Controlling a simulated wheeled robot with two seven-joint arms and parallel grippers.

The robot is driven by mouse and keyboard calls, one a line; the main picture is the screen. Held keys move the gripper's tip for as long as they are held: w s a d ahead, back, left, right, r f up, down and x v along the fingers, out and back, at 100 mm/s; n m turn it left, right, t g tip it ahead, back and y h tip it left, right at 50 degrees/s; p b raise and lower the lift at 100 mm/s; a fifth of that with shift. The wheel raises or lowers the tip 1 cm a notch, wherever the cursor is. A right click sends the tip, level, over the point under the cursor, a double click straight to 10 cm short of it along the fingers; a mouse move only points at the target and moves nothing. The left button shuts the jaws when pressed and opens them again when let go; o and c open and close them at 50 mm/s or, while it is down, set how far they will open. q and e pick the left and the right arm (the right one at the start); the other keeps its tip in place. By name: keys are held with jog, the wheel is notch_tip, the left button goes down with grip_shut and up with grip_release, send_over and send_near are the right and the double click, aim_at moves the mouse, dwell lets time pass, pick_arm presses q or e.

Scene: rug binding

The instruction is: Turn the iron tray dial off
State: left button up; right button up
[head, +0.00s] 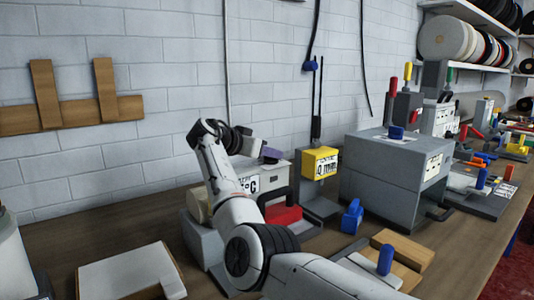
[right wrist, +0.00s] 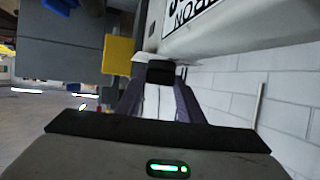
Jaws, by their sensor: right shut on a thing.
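A pale box unit with a black-lettered label (head: 270,182), partly hidden by my arm, stands on the bench near the wall. It looks like the iron tray's unit. My right gripper (head: 270,154) is at its top edge. In the right wrist view, the fingers of my right gripper (right wrist: 160,82) are shut on a small dark piece (right wrist: 160,72) beside the pale labelled box (right wrist: 225,22). The piece appears to be the dial; its setting cannot be read. A red part (head: 283,217) shows below the box. My left gripper is not in view.
A yellow labelled box (head: 320,162) on a stand and a large grey cabinet (head: 390,175) are close on the right. A blue clamp-like piece (head: 352,216) stands in front. A pale board (head: 125,275) lies at front left. The brick wall (head: 170,60) is close behind.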

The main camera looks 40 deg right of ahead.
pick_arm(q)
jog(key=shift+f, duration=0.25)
pick_arm(e)
jog(key=shift+t, duration=0.3)
jog(key=shift+s+f+n+t+b, duration=0.1)
jog(key=shift+s+n+t+b, duration=0.05)
jog(key=shift+n+t+b, duration=0.45)
jog(key=shift+s+d+n+t+y, duration=0.1)
jog(key=shift+n+t+y, duration=0.25)
jog(key=shift+n, duration=0.25)
jog(key=shift+s+n+t+y, duration=0.1)
jog(key=shift+n+t+y, duration=0.15)
jog(key=shift+n+t, duration=0.45)
jog(key=shift+s+d+r+n+t+y+p, duration=0.1)
jog(key=shift+n+t+y+p, duration=0.2)
jog(key=shift+n+t+p, duration=0.2)
jog(key=shift+d+r+n+t+y+p, duration=0.1)
jog(key=shift+n+t+y+p, duration=0.25)
jog(key=shift+t+p, duration=0.2)
jog(key=shift+n+t+y+p, duration=0.4)
jog(key=shift+n+y, duration=0.05)
jog(key=shift+n, duration=0.4)
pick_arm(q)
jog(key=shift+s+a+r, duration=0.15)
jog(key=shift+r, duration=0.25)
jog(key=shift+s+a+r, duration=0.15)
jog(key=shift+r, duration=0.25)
pick_arm(e)
jog(key=shift+f+t+y, duration=0.1)
jog(key=shift+t+y, duration=0.2)
